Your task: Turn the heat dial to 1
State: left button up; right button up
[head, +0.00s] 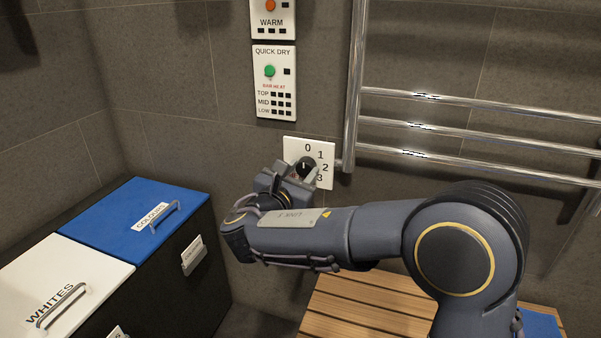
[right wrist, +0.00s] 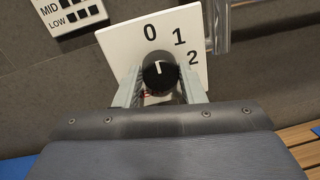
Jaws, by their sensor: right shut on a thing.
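The heat dial (right wrist: 160,79) is a round black knob with a white mark, on a white wall plate (head: 294,145) numbered 0, 1, 2 and 3. In the right wrist view the mark points up, roughly toward the 0. The dial also shows in the head view (head: 306,162), partly hidden by my gripper. My right gripper (head: 302,170) is at the plate, its two fingers on either side of the dial and shut on it. The 3 is hidden in the right wrist view. My left gripper is not in view.
Above the dial are a QUICK DRY panel (head: 275,82) with a green button and a WARM panel (head: 271,20). A chrome towel rail (head: 354,90) stands close right of the plate. Hampers with blue (head: 115,217) and white lids stand left. A slatted wooden bench (head: 350,305) is below.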

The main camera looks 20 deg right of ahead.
jog(key=shift+m, duration=0.3)
jog(key=m+b, duration=0.2)
jog(key=m, duration=0.1)
jog(key=shift+f+m, duration=0.15)
jog(key=shift+m, duration=0.15)
jog(key=shift+s+m+y+b, duration=0.1)
jog(key=shift+m+y+b, duration=0.2)
jog(key=shift+m+b, duration=1.55)
jog(key=shift+m, duration=0.45)
jog(key=o, duration=1)
jog(key=shift+d, duration=0.1)
jog(key=p+v, duration=0.2)
jog(key=v, duration=0.6)
jog(key=shift+p, duration=0.3)
